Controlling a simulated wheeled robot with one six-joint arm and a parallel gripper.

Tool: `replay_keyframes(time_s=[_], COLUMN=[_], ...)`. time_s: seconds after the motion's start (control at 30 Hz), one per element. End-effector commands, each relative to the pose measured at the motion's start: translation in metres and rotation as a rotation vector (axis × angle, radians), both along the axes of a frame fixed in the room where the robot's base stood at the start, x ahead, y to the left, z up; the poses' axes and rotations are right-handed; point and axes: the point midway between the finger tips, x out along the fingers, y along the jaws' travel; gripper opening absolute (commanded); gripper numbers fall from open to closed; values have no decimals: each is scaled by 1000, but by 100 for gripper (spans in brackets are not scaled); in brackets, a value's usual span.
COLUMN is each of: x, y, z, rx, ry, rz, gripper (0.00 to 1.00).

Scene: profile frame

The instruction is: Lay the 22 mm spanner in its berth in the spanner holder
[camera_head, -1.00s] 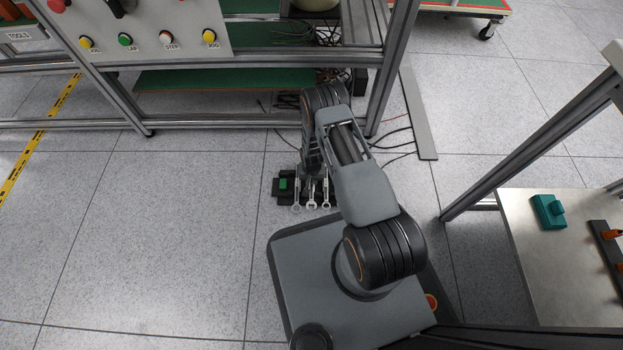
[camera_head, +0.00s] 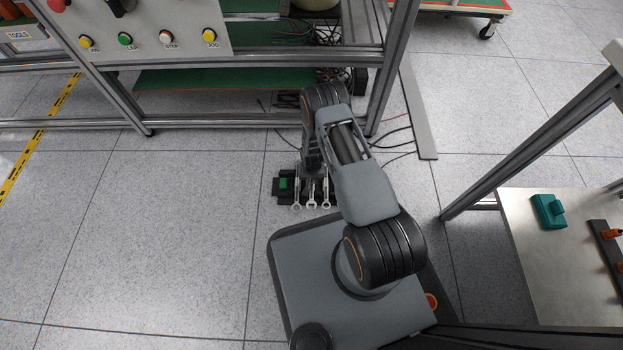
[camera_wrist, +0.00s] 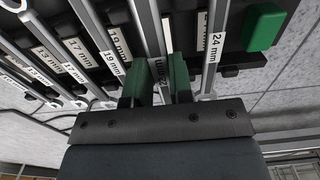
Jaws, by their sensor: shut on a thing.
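In the wrist view my gripper (camera_wrist: 162,78) has green-padded fingers shut on the 22 mm spanner (camera_wrist: 152,32), a steel bar with a white label low between the pads. The black spanner holder (camera_wrist: 232,25) lies just beyond. The held spanner runs along it, between the 19 mm spanner (camera_wrist: 98,30) and the 24 mm spanner (camera_wrist: 215,30). I cannot tell whether it touches the berth floor. A holder label beside it is partly hidden. In the head view the holder (camera_head: 283,198) shows beneath my arm with several spanner ends; my gripper is hidden there.
A green block (camera_wrist: 263,27) sits at the holder's right end in the wrist view. Smaller labelled spanners lie to the left. In the head view, a frame with a button panel (camera_head: 150,35) stands behind, and a table (camera_head: 535,265) with a teal block (camera_head: 549,211) stands right.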

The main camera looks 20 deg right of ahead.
Motion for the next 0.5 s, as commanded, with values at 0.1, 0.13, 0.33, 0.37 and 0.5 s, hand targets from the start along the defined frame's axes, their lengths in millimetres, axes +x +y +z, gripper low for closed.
replay_keyframes(time_s=[0.1,0.13,0.33,0.37,0.5], x=[0,0,0,0,0], y=[0,0,0,0,0], z=[-1,-1,-6,-6,-9], rx=[0,0,0,0,0], ry=[0,-1,-1,0,0], rz=[0,0,0,0,0], gripper=[0,0,0,0,0])
